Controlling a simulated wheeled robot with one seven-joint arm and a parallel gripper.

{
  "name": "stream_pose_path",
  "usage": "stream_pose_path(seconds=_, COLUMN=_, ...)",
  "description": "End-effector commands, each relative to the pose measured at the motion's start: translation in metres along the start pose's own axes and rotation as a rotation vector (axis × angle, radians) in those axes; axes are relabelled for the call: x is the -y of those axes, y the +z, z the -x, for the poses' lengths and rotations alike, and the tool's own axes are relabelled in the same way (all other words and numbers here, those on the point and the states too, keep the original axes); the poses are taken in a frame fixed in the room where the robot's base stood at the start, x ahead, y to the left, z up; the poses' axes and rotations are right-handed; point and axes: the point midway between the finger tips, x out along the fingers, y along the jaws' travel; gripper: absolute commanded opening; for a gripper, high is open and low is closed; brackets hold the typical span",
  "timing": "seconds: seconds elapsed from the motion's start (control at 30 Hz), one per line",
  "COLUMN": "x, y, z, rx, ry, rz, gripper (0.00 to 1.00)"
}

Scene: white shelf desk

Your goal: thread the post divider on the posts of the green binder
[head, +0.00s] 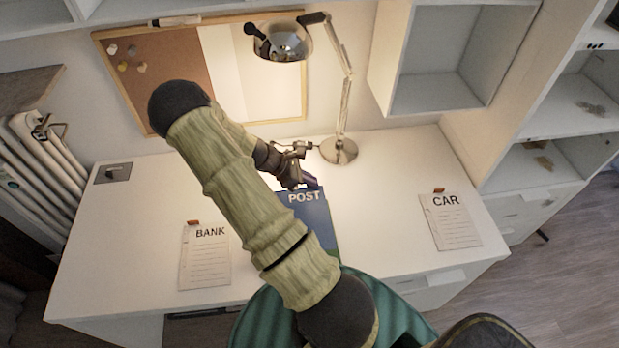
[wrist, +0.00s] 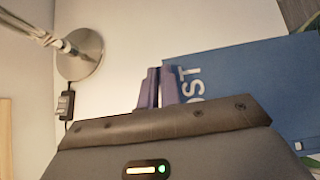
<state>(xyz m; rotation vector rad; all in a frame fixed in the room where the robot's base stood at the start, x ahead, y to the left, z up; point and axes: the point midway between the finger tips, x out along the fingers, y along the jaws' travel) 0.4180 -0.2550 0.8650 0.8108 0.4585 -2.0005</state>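The blue post divider, marked POST (head: 315,213), is in mid desk in the head view, its lower left hidden behind my arm. In the wrist view the divider (wrist: 235,85) reaches to the right, with its near left edge at my fingers. My gripper (head: 304,181) is at its top edge. In the wrist view the purple fingers of my gripper (wrist: 160,88) are close together, apparently pinching that edge and covering part of the lettering. I cannot make out the green binder or its posts; only small green patches show at the wrist view's right edge.
A BANK sheet (head: 205,262) lies left and a CAR sheet (head: 451,225) right on the white desk (head: 385,170). A lamp (head: 339,150) stands behind my gripper, its base near it. A teal ribbed seat (head: 262,318) is at the front. Desk between divider and CAR sheet is clear.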

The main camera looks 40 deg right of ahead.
Motion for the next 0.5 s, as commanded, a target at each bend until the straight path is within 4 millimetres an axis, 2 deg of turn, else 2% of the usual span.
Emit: stream_pose_path(seconds=0.5, x=0.0, y=-0.022, z=-0.022, rx=0.0, ry=0.0, rz=0.0, gripper=0.0)
